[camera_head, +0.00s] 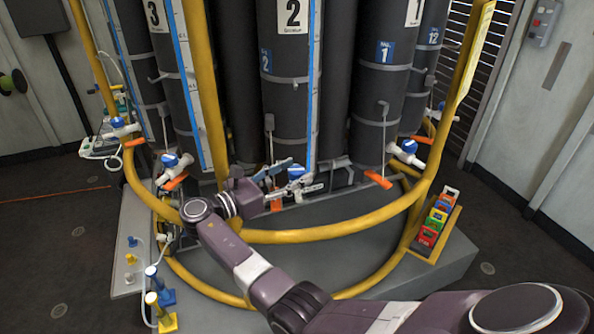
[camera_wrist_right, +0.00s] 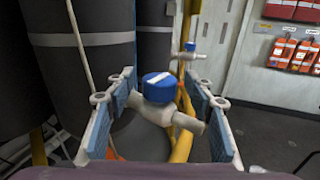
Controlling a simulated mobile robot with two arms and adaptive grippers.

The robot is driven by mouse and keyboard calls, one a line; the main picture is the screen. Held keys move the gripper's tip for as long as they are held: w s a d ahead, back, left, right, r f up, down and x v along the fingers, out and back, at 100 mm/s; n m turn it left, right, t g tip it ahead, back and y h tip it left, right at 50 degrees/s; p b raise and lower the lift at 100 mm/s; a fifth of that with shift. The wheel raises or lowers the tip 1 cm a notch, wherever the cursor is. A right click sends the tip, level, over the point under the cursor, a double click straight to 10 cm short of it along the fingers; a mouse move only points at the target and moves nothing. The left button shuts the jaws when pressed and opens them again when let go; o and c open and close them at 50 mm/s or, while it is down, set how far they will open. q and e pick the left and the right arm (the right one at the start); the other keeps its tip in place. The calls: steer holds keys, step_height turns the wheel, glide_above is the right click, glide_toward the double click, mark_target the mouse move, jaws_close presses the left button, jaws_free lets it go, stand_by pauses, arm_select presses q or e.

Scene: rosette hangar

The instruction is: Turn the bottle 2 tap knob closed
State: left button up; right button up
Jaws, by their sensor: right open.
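Bottle 2 (camera_head: 289,108) is the dark cylinder with a white "2" plate at the centre of the head view. Its tap knob (camera_head: 296,171) is blue, low at the bottle's front, partly hidden by my right gripper (camera_head: 288,179). In the right wrist view the blue knob (camera_wrist_right: 157,88) has a white stripe on top, slanting up to the right. It sits on a whitish tap body (camera_wrist_right: 172,117). My right gripper (camera_wrist_right: 158,100) is open, with one blue-padded finger on each side of the knob and a visible gap to each. My left gripper is out of view.
A yellow rail (camera_head: 330,230) curves in front of the bottles, under my right arm. Neighbouring taps with blue knobs are at left (camera_head: 170,160) and right (camera_head: 409,146). A yellow holder with coloured tags (camera_head: 437,222) stands at right. Open floor lies to both sides.

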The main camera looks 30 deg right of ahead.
mark_target(290, 174)
steer(key=a, duration=0.6)
steer(key=shift+s, duration=0.2)
